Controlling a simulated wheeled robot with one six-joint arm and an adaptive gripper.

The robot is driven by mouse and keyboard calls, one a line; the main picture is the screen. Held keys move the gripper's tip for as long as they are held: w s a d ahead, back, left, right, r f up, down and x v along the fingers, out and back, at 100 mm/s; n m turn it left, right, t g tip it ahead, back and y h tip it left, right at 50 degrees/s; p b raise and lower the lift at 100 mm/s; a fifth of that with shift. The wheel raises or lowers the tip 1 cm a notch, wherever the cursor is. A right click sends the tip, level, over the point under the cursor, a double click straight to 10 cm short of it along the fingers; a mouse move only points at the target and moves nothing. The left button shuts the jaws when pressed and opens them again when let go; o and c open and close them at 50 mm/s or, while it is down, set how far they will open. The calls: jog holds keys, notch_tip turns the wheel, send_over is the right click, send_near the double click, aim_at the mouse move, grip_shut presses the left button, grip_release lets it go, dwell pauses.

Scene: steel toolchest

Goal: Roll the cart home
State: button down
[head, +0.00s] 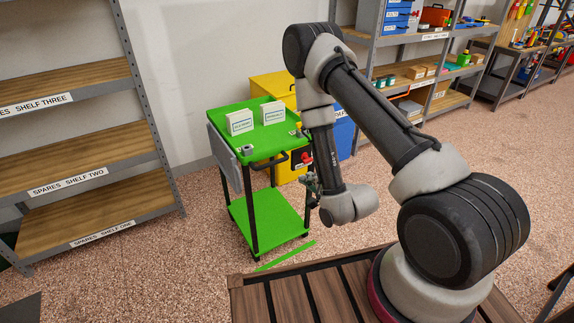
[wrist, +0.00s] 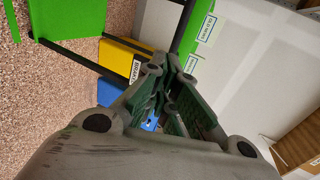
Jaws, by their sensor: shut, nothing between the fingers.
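The green cart (head: 262,142) stands on the speckled floor in the head view, with black legs, a green lower shelf (head: 268,226) and a dark handle bar (head: 272,163) on its near right side. Two white boxes with green-edged labels stand on its top. My gripper (head: 310,184) is just right of the cart, below top height, with its fingers shut and empty. In the wrist view my gripper (wrist: 170,66) has its fingers together; the cart's lower shelf (wrist: 72,17) shows upper left and its top (wrist: 196,27) upper right. I cannot tell whether the fingers touch the cart.
A green strip (head: 286,256) lies on the floor in front of the cart. A yellow cabinet (head: 272,85) and a blue one (head: 343,132) stand behind it. A spares shelf (head: 80,147) is at left, and stocked racks (head: 420,38) are at right. Floor shows between shelf and cart.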

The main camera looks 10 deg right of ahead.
jog(key=r+x, duration=0.2)
jog(key=x, duration=1.1)
jog(key=shift+w+a, duration=0.15)
jog(key=shift+w, duration=0.25)
